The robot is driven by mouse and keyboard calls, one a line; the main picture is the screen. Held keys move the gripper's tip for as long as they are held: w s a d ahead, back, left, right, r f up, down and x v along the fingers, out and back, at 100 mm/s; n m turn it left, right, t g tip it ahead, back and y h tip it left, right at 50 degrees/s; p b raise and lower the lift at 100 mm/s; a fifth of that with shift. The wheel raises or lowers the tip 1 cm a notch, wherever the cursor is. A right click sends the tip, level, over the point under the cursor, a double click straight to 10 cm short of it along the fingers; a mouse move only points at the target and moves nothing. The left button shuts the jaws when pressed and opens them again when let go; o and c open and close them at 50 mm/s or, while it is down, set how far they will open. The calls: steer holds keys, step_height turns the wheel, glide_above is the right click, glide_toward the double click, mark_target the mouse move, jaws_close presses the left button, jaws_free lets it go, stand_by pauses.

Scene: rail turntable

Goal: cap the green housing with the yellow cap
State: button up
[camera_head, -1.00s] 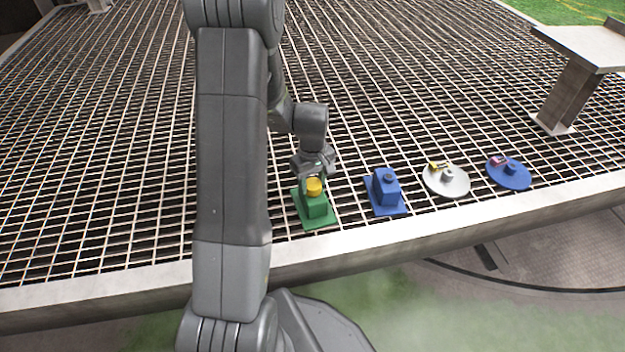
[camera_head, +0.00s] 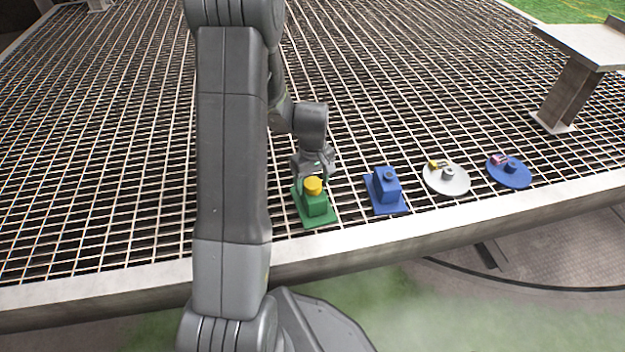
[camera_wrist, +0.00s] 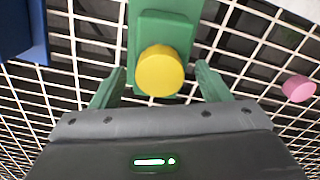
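The yellow cap (camera_head: 313,185) sits on top of the green housing (camera_head: 318,208), which stands on a green base plate near the grating's front edge. In the wrist view the round yellow cap (camera_wrist: 160,71) shows over the green housing (camera_wrist: 165,30) and looks seated on it, though the contact beneath is hidden. My gripper (camera_head: 314,172) is right behind and above the cap. In the wrist view its two green fingers (camera_wrist: 161,82) are spread, with a clear gap on each side of the cap.
A blue housing (camera_head: 386,186) stands to the right, then a grey disc (camera_head: 458,186) and a blue disc (camera_head: 515,178) with small parts on them. A pink cylinder (camera_wrist: 298,88) shows in the wrist view. A grey stand (camera_head: 572,92) is at the far right.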

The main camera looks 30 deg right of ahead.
step_height(320, 180, up, 14)
steer(key=p, duration=0.5)
steer(key=shift+f, duration=0.15)
step_height(320, 180, down, 14)
steer(key=b, duration=0.5)
steer(key=shift+r, duration=0.3)
